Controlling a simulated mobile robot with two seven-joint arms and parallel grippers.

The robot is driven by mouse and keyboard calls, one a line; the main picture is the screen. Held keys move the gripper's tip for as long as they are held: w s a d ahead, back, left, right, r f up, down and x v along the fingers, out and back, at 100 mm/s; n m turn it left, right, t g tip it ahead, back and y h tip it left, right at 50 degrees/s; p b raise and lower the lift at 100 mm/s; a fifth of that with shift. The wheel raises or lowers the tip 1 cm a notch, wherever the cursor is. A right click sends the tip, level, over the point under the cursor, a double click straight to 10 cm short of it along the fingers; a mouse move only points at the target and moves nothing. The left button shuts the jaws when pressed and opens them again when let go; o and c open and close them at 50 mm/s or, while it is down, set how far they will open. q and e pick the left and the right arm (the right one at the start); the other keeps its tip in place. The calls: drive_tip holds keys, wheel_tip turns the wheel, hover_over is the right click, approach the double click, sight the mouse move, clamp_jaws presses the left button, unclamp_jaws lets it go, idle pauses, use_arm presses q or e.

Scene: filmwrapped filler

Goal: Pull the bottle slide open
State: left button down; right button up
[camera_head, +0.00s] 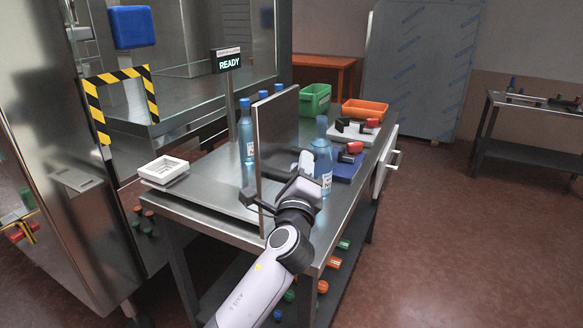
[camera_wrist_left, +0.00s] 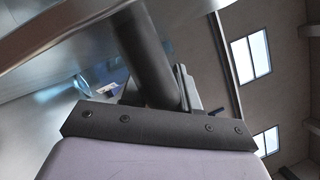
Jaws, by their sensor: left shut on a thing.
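The bottle slide, an upright flat metal panel (camera_head: 276,135), stands on the steel table. Blue bottles (camera_head: 246,132) stand behind its left edge, partly hidden by it. Another blue bottle (camera_head: 322,160) stands to the right of the panel. My left gripper (camera_head: 296,182) is at the lower right of the panel, in front of that bottle, and is shut on what seems to be the slide's handle. The grip itself is mostly hidden. In the left wrist view a dark round bar (camera_wrist_left: 148,55) runs up from the gripper. My right gripper is not in view.
A white tray (camera_head: 163,168) sits at the table's left corner. A READY sign (camera_head: 228,63) stands behind.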

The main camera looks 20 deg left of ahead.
use_arm(q)
drive_tip(key=c, duration=0.9)
unclamp_jaws()
drive_tip(key=shift+b+v, duration=0.35)
drive_tip(key=shift+v, duration=3.25)
